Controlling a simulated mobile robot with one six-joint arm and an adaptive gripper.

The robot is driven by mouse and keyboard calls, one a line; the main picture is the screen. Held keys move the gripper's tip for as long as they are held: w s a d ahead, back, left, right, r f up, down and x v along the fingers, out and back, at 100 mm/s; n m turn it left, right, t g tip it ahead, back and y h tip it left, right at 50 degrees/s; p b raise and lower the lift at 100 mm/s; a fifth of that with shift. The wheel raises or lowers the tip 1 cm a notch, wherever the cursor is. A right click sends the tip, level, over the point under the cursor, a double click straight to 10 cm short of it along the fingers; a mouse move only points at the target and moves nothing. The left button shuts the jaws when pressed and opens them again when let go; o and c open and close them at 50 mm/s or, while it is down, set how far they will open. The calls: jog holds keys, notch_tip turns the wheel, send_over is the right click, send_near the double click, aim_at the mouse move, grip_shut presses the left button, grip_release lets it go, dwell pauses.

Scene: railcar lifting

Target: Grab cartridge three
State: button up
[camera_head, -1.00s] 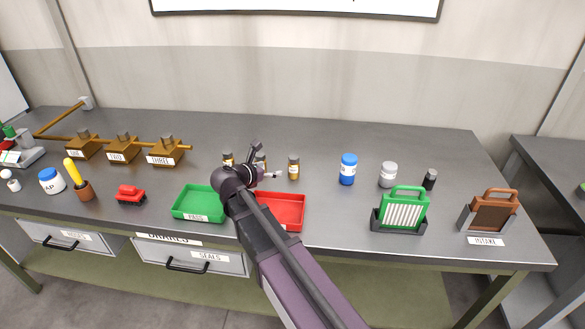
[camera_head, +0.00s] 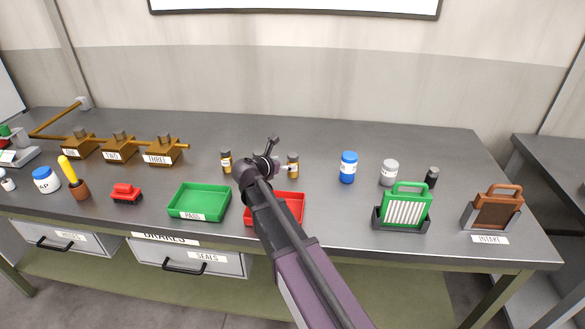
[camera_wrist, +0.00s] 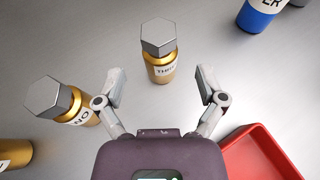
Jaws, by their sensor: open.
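Cartridge three is a small brass cylinder with a grey hexagonal cap (camera_wrist: 160,55); its partly visible label reads "THR". It stands upright on the bench, and in the head view it appears to be the brass cartridge (camera_head: 293,165) just right of my gripper (camera_head: 280,156). In the wrist view my gripper (camera_wrist: 162,92) is open and empty, with the cartridge just beyond and between its fingertips. A second cartridge (camera_wrist: 60,102) stands close to the left finger. Another cartridge (camera_head: 226,161) stands further left. The middle cartridge is hidden behind my arm in the head view.
A red tray (camera_head: 290,209) lies beside my arm, with a green PASS tray (camera_head: 200,202) to its left. A blue jar (camera_head: 348,167) and a grey jar (camera_head: 389,172) stand to the right. The bench behind the cartridges is clear.

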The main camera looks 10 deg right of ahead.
aim_at(290, 160)
jog(key=shift+b+x, duration=0.75)
jog(key=shift+x, duration=1.9)
jog(key=shift+r, duration=0.2)
grip_shut()
